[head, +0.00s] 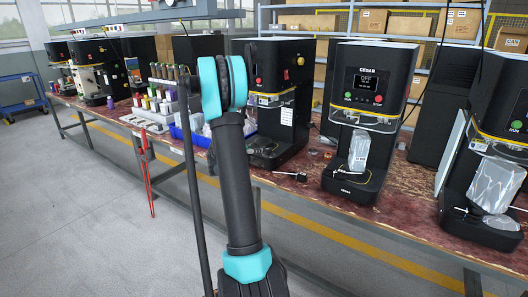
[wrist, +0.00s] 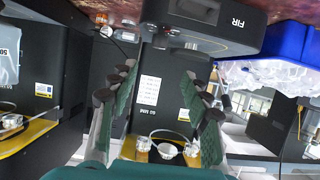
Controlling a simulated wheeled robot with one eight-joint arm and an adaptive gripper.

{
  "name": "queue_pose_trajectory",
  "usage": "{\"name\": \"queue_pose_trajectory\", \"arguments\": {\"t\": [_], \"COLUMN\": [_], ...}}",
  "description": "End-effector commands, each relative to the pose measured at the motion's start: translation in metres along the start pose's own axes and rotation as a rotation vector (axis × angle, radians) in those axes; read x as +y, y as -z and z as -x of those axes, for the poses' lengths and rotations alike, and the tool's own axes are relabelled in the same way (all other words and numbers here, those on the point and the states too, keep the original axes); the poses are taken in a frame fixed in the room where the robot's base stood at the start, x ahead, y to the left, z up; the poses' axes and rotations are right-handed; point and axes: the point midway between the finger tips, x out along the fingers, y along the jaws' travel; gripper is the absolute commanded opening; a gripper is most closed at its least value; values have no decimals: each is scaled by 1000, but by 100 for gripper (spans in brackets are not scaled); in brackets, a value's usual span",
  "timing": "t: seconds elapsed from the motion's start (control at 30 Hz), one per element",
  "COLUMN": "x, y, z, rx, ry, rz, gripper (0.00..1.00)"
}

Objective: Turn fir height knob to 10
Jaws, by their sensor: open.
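The FIR machine shows upside down in the wrist view, with its black labelled base (wrist: 238,25) at the top. A dark round part with silver edges (wrist: 180,42) is at the base; I cannot tell whether it is the height knob, and no scale number is readable. My gripper (wrist: 160,82) is open and empty, its green-padded fingers apart in front of the machine's dark upright with white labels. In the head view a black machine (head: 290,62) stands just right of my arm, with a red knob near its top; its name is not readable. My arm hides part of it.
The CEDAR machine (head: 368,85) and another black machine stand to the right on the red-brown bench. A blue bin (wrist: 262,45) with clear plastic lies beside the FIR base. Small bottles (head: 152,100) in a rack stand left of my arm.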

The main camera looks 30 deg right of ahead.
Motion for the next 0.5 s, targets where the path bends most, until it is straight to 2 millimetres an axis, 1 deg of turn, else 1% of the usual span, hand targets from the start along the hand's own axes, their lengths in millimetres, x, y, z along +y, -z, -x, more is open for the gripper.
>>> {"name": "queue_pose_trajectory", "arguments": {"t": [0.03, 0.1, 0.5], "x": [1, 1, 1], "y": [0, 0, 0], "z": [-11, -25, -104], "rx": [0, 0, -1], "ry": [-4, -3, -2], "rz": [-1, 0, 0], "gripper": [48, 48, 48]}}
